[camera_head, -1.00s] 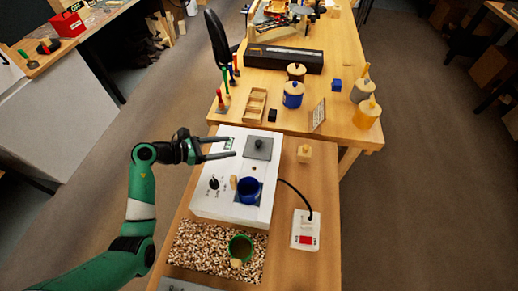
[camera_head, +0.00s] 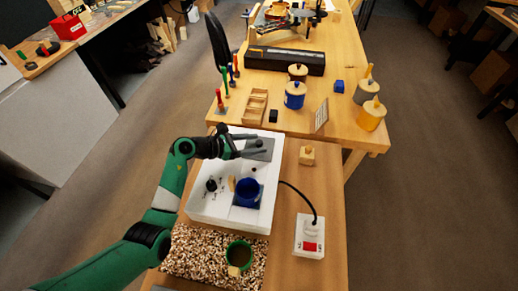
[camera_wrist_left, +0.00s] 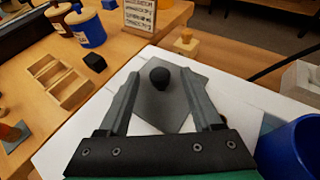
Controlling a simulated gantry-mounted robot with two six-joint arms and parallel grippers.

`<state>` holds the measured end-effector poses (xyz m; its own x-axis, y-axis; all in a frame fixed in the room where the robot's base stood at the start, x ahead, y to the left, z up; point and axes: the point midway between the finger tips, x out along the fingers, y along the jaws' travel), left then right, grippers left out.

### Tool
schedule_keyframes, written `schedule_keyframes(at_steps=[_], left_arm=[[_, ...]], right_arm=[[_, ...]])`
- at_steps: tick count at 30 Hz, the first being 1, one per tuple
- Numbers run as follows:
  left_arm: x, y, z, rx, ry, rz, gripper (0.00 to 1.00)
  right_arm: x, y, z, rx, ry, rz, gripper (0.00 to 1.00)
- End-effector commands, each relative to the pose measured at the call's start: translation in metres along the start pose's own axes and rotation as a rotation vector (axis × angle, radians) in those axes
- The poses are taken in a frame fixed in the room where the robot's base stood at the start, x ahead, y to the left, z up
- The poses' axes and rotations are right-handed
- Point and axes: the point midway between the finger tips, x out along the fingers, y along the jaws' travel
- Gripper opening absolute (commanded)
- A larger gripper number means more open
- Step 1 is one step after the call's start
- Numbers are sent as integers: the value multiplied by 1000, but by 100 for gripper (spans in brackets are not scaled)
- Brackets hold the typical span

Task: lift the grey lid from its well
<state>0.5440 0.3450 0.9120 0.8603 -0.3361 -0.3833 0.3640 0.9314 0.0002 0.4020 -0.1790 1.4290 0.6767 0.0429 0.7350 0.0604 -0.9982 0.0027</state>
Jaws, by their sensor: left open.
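The grey lid (camera_head: 261,152) is a flat square plate with a dark round knob, seated at the far end of the white box (camera_head: 203,214). In the left wrist view the lid (camera_wrist_left: 173,108) lies between and beyond my fingers, and its knob (camera_wrist_left: 160,76) shows near the fingertips. My left gripper (camera_head: 258,149) is open, its two fingers reaching in from the left over the lid, one on each side of the knob. It also shows in the left wrist view (camera_wrist_left: 160,78). I cannot tell whether the fingers touch the lid. My right gripper is not in view.
A blue pot (camera_head: 247,191) sits in the white box nearer me. A green mug (camera_head: 239,254) stands on the speckled mat (camera_head: 190,255). A switch box (camera_head: 310,236) with a cable and a small wooden block (camera_head: 307,155) are on the right.

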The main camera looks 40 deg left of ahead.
Motion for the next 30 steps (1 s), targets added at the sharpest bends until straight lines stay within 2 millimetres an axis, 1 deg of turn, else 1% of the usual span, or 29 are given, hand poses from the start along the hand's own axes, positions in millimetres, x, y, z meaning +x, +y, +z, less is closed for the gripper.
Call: schedule_keyframes(at_steps=[2, 3, 8, 12, 13, 25, 28, 30], left_arm=[[0, 0, 0, 0, 0, 0, 66], [-1, 0, 0, 0, 0, 0, 59], [-1, 0, 0, 0, 0, 0, 30], [-1, 0, 0, 0, 0, 0, 5], [-1, 0, 0, 0, 0, 0, 0], [-2, 0, 2, 0, -1, 0, 0], [-4, 0, 8, 1, -2, 0, 0], [-7, 0, 16, 2, -2, 0, 0]], right_arm=[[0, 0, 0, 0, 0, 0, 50], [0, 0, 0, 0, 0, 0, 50], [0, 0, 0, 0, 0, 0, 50], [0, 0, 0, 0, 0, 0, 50], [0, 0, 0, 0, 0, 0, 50], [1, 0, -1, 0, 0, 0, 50], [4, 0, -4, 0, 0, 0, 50], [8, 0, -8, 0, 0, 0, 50]])
